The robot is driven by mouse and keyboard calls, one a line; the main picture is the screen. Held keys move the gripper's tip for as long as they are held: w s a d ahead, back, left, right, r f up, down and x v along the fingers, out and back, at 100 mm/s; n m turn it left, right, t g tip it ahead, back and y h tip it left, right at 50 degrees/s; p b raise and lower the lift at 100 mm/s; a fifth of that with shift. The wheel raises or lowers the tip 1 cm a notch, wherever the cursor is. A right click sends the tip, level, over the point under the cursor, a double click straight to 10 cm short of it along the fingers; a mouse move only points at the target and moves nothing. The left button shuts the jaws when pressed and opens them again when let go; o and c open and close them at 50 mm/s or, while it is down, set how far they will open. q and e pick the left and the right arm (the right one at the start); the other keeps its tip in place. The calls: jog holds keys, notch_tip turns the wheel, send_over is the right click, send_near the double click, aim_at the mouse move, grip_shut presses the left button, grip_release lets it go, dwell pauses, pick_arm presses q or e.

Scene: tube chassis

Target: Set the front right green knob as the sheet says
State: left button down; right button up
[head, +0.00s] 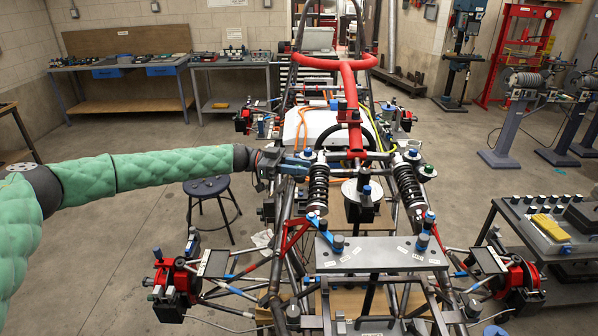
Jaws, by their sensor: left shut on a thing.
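My left gripper (302,164) reaches in from the left to the top of the left-hand front shock absorber (318,188). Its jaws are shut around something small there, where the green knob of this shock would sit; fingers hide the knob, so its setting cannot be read. The right-hand shock absorber (410,188) carries a green knob (428,169) and a blue knob (413,153), both free. A pale paper (262,238) lies low at the left of the chassis; its text is unreadable. My right gripper is not in view.
The tube chassis has a red bar (353,110) along its middle and a grey plate (380,254) in front with small labels. A black stool (207,187) stands under my left arm. A cart with a yellow item (551,227) stands at right. Floor on both sides is mostly free.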

pick_arm(q)
jog(key=shift+w+r, duration=0.1)
jog(key=shift+r, duration=0.1)
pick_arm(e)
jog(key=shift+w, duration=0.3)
pick_arm(q)
jog(key=c, duration=1.3)
grip_release()
jog(key=shift+f, duration=0.1)
jog(key=shift+o, duration=0.2)
jog(key=shift+f, duration=0.1)
jog(key=shift+a, duration=0.2)
jog(key=shift+w+a+f+b, duration=0.1)
jog(key=shift+a+b, duration=0.2)
jog(key=shift+b, duration=0.15)
jog(key=b+v, duration=0.3)
jog(key=v, duration=0.4)
jog(key=shift+b, duration=0.3)
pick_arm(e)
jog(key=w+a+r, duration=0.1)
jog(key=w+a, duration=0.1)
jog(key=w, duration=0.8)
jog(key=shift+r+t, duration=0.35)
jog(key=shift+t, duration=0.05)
